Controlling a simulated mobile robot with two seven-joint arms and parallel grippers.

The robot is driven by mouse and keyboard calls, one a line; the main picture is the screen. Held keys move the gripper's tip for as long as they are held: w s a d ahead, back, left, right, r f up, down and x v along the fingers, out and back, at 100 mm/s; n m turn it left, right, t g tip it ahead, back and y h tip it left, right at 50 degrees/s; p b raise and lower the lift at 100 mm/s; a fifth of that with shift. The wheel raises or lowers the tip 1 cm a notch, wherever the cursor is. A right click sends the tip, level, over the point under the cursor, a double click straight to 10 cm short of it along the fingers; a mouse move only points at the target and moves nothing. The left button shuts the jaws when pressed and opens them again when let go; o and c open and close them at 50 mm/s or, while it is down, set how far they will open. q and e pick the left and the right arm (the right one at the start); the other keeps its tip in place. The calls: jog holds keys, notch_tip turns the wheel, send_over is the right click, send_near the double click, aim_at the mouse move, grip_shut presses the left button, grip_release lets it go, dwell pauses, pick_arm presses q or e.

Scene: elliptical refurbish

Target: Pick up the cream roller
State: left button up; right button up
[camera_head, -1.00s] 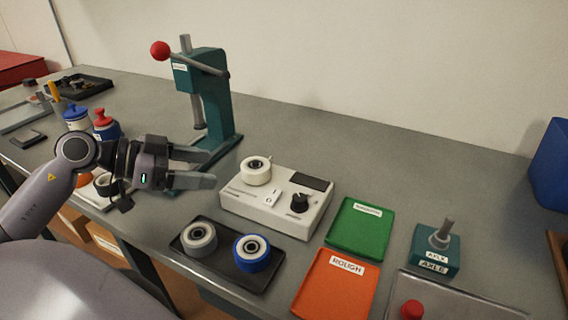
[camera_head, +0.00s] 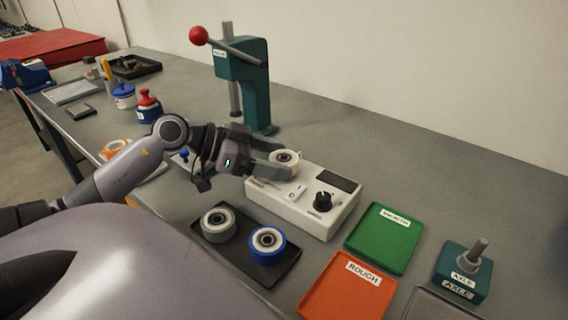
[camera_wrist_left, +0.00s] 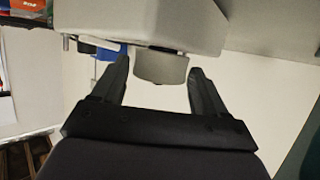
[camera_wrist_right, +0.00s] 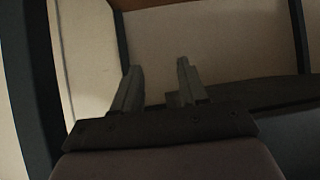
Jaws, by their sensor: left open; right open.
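The cream roller (camera_head: 287,156) sits on top of the white test box (camera_head: 310,220), at its far left end in the head view. My left gripper (camera_head: 279,160) is open at the roller, its fingers on either side of it. In the left wrist view the roller (camera_wrist_left: 160,67), in shadow, shows between the two fingertips, with small gaps at both sides. My right gripper shows only in its own wrist view (camera_wrist_right: 159,70); it is open and empty, with a pale panel and dark bars beyond it.
A dark tray (camera_head: 247,266) with grey and blue rollers lies in front of the box. Green (camera_head: 384,240) and orange (camera_head: 345,292) trays and an axle block (camera_head: 463,270) are to the right. A teal press (camera_head: 253,85) stands behind my left gripper.

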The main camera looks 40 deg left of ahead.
pick_arm(q)
jog(key=shift+x, duration=1.05)
jog(key=c, duration=0.9)
notch_tip(320, 180, up, 10)
jog(key=shift+r+p, duration=0.1)
jog(key=shift+p, duration=0.7)
jog(key=shift+s+a, duration=0.1)
jog(key=shift+s, duration=0.05)
